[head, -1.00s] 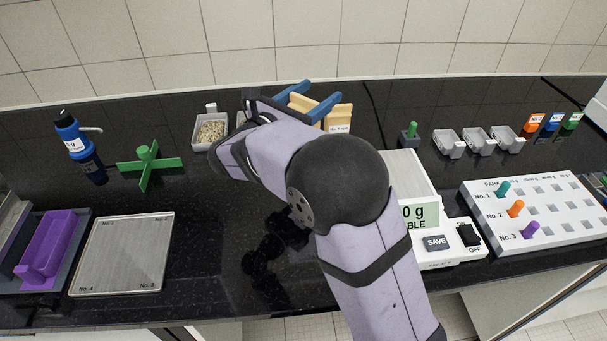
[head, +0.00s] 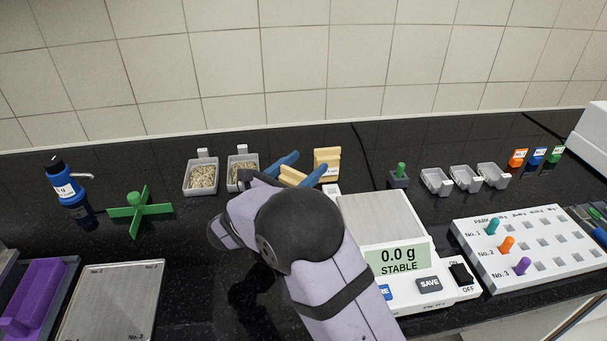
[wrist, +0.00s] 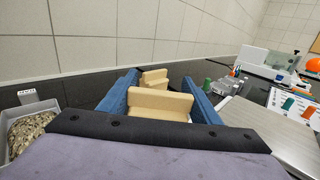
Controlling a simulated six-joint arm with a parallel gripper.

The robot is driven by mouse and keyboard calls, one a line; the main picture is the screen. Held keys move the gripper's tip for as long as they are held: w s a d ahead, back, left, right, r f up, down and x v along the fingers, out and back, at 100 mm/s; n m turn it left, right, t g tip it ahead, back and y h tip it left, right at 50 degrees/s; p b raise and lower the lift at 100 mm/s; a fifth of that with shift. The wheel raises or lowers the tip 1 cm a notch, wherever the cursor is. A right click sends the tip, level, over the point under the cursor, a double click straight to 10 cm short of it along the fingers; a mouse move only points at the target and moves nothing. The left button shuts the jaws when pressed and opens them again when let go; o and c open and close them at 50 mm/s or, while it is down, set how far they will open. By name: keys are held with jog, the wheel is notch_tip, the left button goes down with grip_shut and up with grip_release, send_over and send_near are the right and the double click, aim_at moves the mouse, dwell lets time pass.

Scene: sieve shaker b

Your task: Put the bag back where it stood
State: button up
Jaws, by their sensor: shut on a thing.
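My gripper (head: 308,166) has blue fingers, which also show in the wrist view (wrist: 160,88). It is shut on a tan bag (head: 293,177), seen between the fingers in the wrist view (wrist: 162,104). My arm hides the bag's lower part, so I cannot tell whether it touches the bench. A second tan bag (head: 327,160) with a white label stands just beyond the gripper, slightly right in the head view. It also shows behind the held bag in the wrist view (wrist: 153,75).
Two grey trays of pale grains (head: 201,176) (head: 236,176) stand left of the gripper. The scale (head: 382,222) reads 0.0 g, STABLE, to the right. A green cross-shaped piece (head: 141,211) lies at left. A small green-knobbed holder (head: 399,177) stands right of the bags.

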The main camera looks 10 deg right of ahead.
jog(key=shift+f, duration=1.25)
jog(key=shift+f, duration=0.15)
jog(key=o, duration=1.2)
jog(key=shift+o, duration=0.2)
jog(key=shift+a, duration=0.1)
jog(key=b+v, duration=0.2)
jog(key=v, duration=1)
jog(key=shift+r, duration=0.2)
